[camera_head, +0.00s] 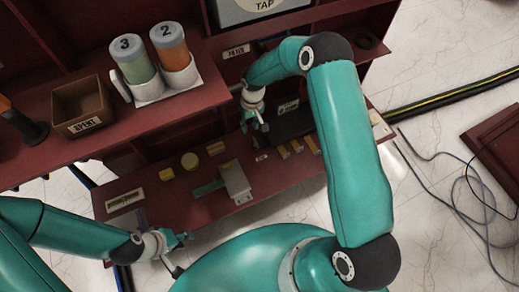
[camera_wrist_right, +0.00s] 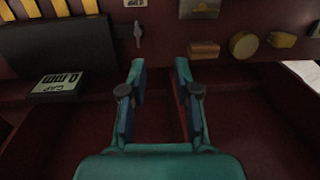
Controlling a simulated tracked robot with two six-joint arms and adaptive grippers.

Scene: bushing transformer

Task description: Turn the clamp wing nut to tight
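A small grey wing-shaped piece (camera_wrist_right: 138,34), which looks like the clamp wing nut, sticks out beside a dark block (camera_wrist_right: 55,48) in the right wrist view. My right gripper (camera_wrist_right: 160,72) is open and empty, its two fingers apart, with the wing piece beyond them and slightly left. In the head view my right gripper (camera_head: 258,122) hangs over the red bench beside the dark block (camera_head: 292,122), and the wing piece cannot be made out. My left gripper (camera_head: 183,240) is low at the left, near the bench's front edge; its finger opening is too small to judge.
A "GAP 0 mm" plate (camera_wrist_right: 57,84) stands by the dark block. A grey clamp-like fixture (camera_head: 235,182), yellow pieces (camera_head: 190,161) and yellow strips (camera_head: 297,146) are on the bench. A shelf holds two numbered canisters (camera_head: 135,60) and a "SPENT" bin (camera_head: 82,103).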

